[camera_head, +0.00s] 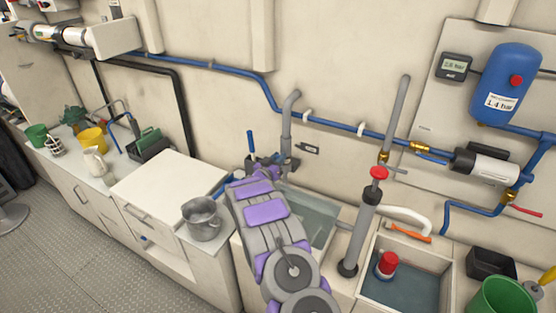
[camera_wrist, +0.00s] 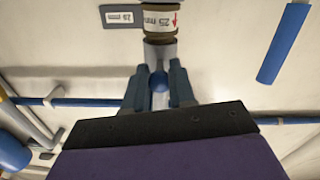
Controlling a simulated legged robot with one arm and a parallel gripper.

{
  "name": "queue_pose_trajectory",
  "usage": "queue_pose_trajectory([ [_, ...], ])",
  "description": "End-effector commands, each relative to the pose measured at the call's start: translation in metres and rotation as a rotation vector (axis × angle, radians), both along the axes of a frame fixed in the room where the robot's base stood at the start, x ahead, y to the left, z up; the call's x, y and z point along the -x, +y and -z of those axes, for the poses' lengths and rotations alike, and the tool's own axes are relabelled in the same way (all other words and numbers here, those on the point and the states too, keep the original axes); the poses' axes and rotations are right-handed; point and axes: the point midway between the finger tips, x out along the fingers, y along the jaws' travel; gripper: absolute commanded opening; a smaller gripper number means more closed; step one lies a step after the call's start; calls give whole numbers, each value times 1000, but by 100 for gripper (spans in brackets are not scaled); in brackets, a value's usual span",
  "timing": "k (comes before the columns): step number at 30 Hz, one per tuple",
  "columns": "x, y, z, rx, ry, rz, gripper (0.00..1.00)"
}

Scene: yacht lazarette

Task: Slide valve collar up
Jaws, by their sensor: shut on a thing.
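The tan band is beyond the fingertips. In the head view, my gripper (camera_head: 270,163) is at the foot of the grey bent pipe (camera_head: 286,122), beside an upright blue lever (camera_head: 251,141). My arm hides much of the grip there.
A small dark plate (camera_head: 308,149) is on the wall right of the pipe. A blue pipe (camera_head: 335,125) runs along the wall. A sink basin (camera_head: 318,215) lies below. A grey column with a red knob (camera_head: 378,172) stands to the right. A metal pot (camera_head: 201,218) is at left.

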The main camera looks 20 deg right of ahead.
Motion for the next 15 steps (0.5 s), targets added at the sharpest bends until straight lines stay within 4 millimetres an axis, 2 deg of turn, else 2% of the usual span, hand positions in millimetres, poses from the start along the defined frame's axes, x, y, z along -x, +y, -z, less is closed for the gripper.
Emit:
queue_pose_trajectory([
  [1, -1, 2, -12, 1, -2, -5, 0],
  [9, -1, 2, -51, 2, -3, -4, 0],
  [15, -2, 2, -54, 3, -1, -5, 0],
])
